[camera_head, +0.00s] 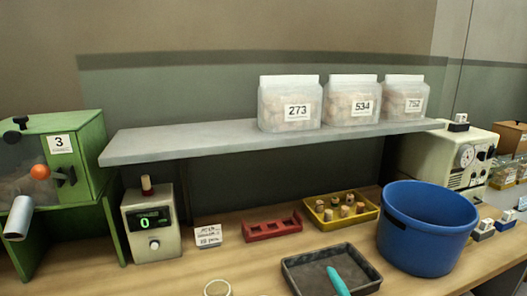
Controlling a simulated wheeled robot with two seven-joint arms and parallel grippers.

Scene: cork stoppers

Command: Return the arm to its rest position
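Neither of my grippers nor any part of my arms shows in the head view. Several cork stoppers (345,211) stand in a yellow tray (371,213) on the wooden bench (200,268). A single brownish stopper-like piece (146,186) sits on top of a pale device (152,232) whose green display reads 0. Clear bags labelled 273 (274,106), 534 (340,107) and 752 (395,102) stand on the grey shelf (180,147).
A green machine (92,170) marked 3 stands at left. A red rack (271,228), a small card (207,236) and a dark tray (303,277) with a teal object (338,281) lie on the bench. A blue bucket (427,235) stands right, before a cream machine (440,158).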

